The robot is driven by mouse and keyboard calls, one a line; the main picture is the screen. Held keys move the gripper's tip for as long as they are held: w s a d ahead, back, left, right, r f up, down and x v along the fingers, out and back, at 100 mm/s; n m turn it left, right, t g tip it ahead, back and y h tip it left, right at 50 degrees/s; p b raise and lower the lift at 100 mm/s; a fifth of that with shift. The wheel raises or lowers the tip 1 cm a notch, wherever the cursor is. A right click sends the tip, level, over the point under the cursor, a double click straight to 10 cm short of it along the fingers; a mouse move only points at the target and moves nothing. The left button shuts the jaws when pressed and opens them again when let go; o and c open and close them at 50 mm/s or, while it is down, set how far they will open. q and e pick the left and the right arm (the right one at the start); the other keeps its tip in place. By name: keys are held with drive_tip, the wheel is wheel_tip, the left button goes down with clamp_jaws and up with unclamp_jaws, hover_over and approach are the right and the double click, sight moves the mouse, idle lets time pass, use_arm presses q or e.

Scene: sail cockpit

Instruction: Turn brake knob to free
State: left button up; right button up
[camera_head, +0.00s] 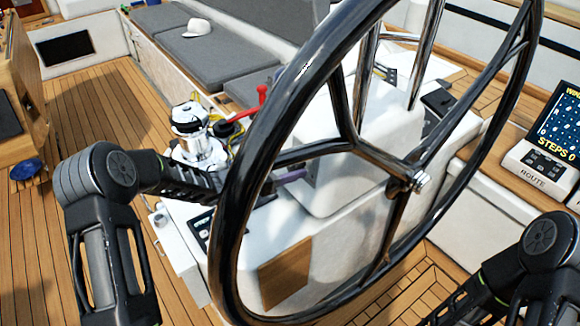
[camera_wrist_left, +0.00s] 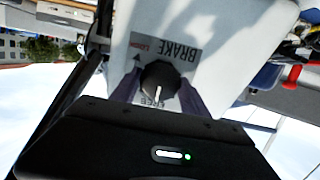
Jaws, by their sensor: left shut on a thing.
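The brake knob (camera_wrist_left: 160,82) is round and dark with a white pointer line, mounted on a white panel. The BRAKE label (camera_wrist_left: 165,48) shows upside down above it in the left wrist view, with small red lettering beside it. The pointer line lies toward the bottom of that view, beside the word FREE (camera_wrist_left: 153,103). My left gripper (camera_wrist_left: 160,92) has a purple-grey finger on each side of the knob and is shut on it. In the head view, my left gripper (camera_head: 285,176) reaches behind the wheel rim, and the knob is hidden there. My right gripper is out of view.
The large black steering wheel (camera_head: 250,160) stands in front of my left forearm and the white pedestal (camera_head: 325,225). A chrome winch (camera_head: 190,130) and a red handle (camera_head: 248,107) are just beyond my left arm. A display (camera_head: 560,120) stands at the right.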

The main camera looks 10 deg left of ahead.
use_arm(q)
drive_tip(key=shift+f, duration=0.1)
drive_tip(key=o, duration=1.4)
drive_tip(key=shift+c, duration=0.2)
drive_tip(key=b+v, duration=0.1)
drive_tip(key=v, duration=0.6)
drive_tip(key=shift+s+a, duration=0.2)
drive_tip(key=shift+s, duration=0.1)
